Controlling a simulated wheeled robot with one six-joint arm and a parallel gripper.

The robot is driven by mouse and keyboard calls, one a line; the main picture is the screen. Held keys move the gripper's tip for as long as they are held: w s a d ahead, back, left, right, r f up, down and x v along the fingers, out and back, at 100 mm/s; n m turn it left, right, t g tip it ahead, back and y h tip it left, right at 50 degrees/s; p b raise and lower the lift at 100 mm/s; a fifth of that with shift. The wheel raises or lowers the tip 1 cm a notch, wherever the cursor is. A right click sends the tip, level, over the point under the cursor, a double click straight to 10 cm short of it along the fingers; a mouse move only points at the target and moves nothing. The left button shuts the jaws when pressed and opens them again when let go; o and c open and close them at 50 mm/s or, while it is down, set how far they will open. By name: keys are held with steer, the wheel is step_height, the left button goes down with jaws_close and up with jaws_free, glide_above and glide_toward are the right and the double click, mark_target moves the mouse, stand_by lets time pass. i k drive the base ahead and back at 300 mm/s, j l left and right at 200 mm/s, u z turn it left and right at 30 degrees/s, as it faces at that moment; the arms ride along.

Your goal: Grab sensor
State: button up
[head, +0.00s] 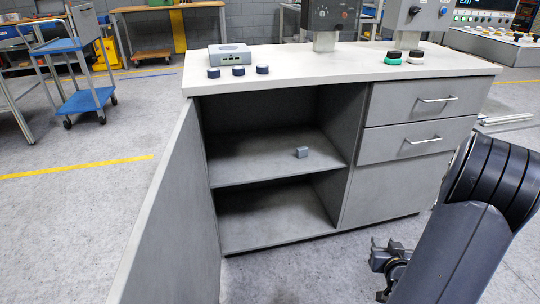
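A small blue-grey block, which looks like the sensor (302,152), sits on the middle shelf (245,171) inside the open cabinet, toward the shelf's right side. My gripper (382,268) is low at the lower right, in front of the cabinet and well apart from the block. It is partly hidden by my arm, and its opening cannot be made out.
The cabinet door (168,215) stands open at the left. Closed drawers (415,120) with handles are at the right. The worktop (320,66) holds a grey box (230,54), dark round knobs (238,70) and buttons (393,57). A blue cart (85,100) stands behind left.

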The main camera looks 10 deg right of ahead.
mark_target(302, 152)
steer(key=i+l+u, duration=0.2)
steer(key=u, duration=0.2)
steer(key=i+l+u, duration=0.15)
steer(key=u, duration=0.2)
steer(key=i+l+u, duration=0.1)
steer(key=l+u, duration=0.3)
steer(key=i+l, duration=0.1)
steer(key=l, duration=0.2)
steer(key=i+l, duration=0.15)
steer(key=l, duration=0.2)
steer(key=i+l, duration=0.1)
steer(key=l, duration=0.2)
